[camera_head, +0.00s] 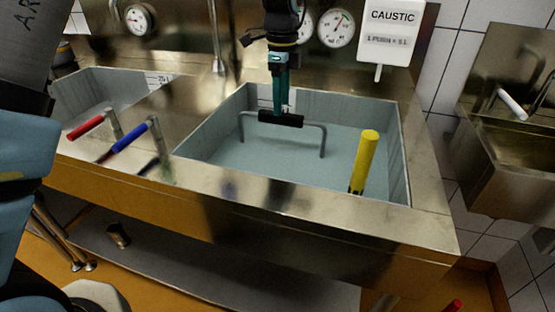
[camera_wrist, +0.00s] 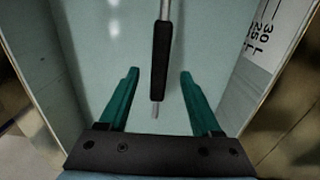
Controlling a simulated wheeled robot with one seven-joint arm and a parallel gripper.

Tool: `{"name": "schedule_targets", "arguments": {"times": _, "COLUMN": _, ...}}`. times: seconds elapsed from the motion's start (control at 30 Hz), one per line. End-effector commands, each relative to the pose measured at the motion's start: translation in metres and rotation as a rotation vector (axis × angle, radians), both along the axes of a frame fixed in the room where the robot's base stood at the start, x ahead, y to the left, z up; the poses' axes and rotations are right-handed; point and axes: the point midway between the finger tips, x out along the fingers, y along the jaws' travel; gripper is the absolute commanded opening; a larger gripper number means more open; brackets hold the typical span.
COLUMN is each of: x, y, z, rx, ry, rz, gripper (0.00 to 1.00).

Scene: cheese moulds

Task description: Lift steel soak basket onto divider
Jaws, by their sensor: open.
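The steel soak basket shows only by its raised handle, a grey bar with a black grip (camera_head: 281,119), in the right-hand basin (camera_head: 405,140). Its body is hidden under the cloudy pale-blue water. My gripper (camera_head: 281,108) points down over the basin, its teal fingertips just at the grip. In the wrist view the gripper (camera_wrist: 160,75) is open, with a finger on either side of the black grip (camera_wrist: 160,62), and clear gaps show on both sides. The divider (camera_head: 172,112) is the bare steel strip between this basin and the left basin (camera_head: 85,90).
Red (camera_head: 88,127) and blue (camera_head: 130,138) tap levers stand near the front of the divider. A yellow upright cylinder (camera_head: 365,158) stands at the right basin's front. A white CAUSTIC dispenser (camera_head: 390,32) hangs behind, with gauges alongside. A small sink (camera_head: 515,160) is at right.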

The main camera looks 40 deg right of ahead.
Motion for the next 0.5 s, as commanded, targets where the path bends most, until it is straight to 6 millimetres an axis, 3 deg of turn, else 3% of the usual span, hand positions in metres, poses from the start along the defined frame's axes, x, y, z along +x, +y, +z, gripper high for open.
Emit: {"name": "schedule_targets", "arguments": {"times": 0.5, "x": 0.0, "y": 0.002, "z": -0.057, "rx": 0.004, "ry": 0.001, "rz": 0.002, "gripper": 0.65}}
